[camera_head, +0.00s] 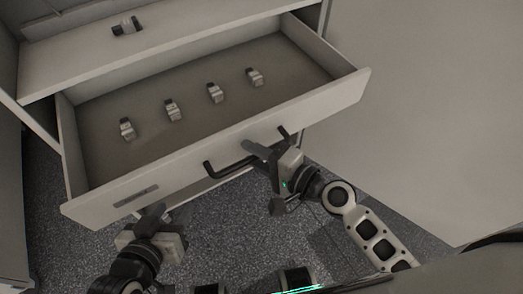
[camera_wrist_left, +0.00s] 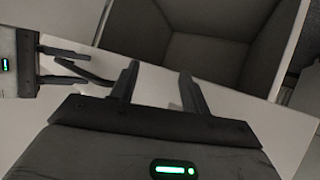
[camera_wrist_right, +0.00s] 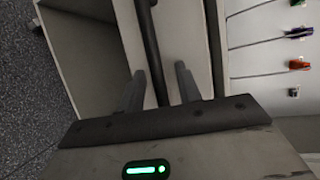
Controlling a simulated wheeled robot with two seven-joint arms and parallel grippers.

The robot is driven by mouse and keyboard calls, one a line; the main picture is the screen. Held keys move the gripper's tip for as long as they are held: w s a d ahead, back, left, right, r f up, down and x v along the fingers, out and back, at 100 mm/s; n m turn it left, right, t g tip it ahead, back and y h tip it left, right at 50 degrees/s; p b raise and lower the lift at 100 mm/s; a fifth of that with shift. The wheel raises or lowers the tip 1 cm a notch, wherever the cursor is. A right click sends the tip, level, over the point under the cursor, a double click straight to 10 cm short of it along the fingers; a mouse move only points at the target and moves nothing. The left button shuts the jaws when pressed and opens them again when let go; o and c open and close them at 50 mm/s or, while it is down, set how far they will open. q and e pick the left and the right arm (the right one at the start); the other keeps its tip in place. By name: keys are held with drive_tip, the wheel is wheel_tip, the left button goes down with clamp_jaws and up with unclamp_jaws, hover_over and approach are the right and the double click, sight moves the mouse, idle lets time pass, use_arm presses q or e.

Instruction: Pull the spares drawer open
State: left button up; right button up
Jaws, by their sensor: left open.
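The spares drawer (camera_head: 235,144) stands pulled out of its cabinet, its inside showing. Several small metallic parts, such as one piece (camera_head: 172,110), lie on its floor. A dark bar handle (camera_head: 226,169) is on its front. My right gripper (camera_head: 263,150) is at the right part of the handle; in the right wrist view the bar (camera_wrist_right: 150,45) runs between its two spread fingers (camera_wrist_right: 160,85), with gaps visible beside it. My left gripper (camera_head: 152,212) is open and empty, just in front of the drawer's left part; its fingers (camera_wrist_left: 159,80) show over the drawer front.
A shelf (camera_head: 170,50) above the drawer bears a small part (camera_head: 127,27). A large pale panel (camera_head: 430,90) stands to the right. Speckled floor (camera_head: 225,225) lies clear below the drawer.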

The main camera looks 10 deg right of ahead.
use_arm(q)
drive_tip(key=shift+s+d+f+t+b, duration=0.15)
drive_tip(key=shift+f+t+b, duration=0.25)
drive_tip(key=shift+f+b, duration=2)
use_arm(e)
drive_tip(key=b+v, duration=0.2)
drive_tip(key=v, duration=1.4)
use_arm(q)
wheel_tip(320, 180, up, 2)
drive_tip(key=shift+r, duration=0.1)
